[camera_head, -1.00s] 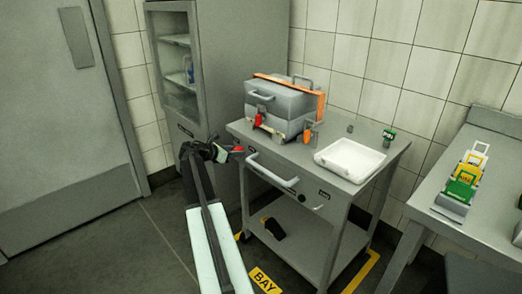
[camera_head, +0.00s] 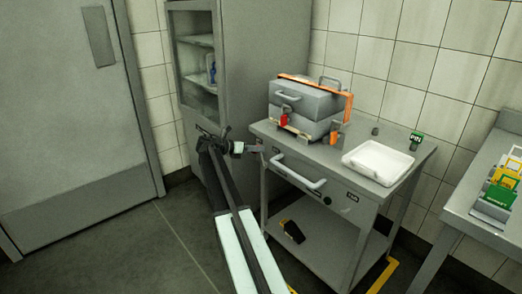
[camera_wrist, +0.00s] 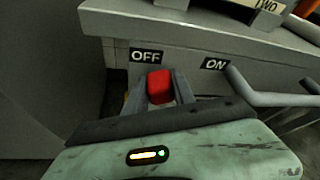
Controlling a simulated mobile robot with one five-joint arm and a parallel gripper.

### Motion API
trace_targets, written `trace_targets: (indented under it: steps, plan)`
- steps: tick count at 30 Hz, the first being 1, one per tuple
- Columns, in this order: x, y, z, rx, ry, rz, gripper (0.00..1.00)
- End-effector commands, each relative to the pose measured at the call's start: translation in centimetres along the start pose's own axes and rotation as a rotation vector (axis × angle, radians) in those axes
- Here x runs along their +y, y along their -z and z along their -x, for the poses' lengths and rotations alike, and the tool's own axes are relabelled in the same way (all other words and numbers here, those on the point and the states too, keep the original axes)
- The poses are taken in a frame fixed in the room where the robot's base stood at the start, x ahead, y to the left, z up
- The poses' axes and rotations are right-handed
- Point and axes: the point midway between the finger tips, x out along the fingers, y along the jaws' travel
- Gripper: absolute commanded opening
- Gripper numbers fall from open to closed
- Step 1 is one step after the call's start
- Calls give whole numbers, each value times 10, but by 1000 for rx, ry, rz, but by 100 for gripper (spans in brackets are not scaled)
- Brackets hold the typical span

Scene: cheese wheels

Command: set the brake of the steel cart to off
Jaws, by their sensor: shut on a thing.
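The steel cart (camera_head: 333,158) stands right of my arm in the head view. My gripper (camera_head: 246,148) is at the cart's left front corner, just below the top. In the wrist view, my gripper (camera_wrist: 159,88) is shut on the red brake grip (camera_wrist: 159,86), with a finger on each side. The grip sits just under the OFF label (camera_wrist: 146,56), and the ON label (camera_wrist: 215,63) is to its right. The lever behind the grip is mostly hidden by my fingers. The red grip cannot be made out in the head view.
The drawer handle (camera_head: 298,172) juts out right of my gripper. A grey case (camera_head: 300,103) with orange trim and a white tray (camera_head: 378,162) stand on the cart. A tall cabinet (camera_head: 262,65) is close behind my gripper. Floor is free to the left.

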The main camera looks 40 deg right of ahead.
Motion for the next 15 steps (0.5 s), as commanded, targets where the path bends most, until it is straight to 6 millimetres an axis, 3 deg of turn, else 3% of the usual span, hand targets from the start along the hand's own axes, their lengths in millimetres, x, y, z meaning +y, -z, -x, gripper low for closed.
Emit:
trace_targets:
  steps: [15]
  plan:
    - [13,2,15,-7,-29,-1,0]
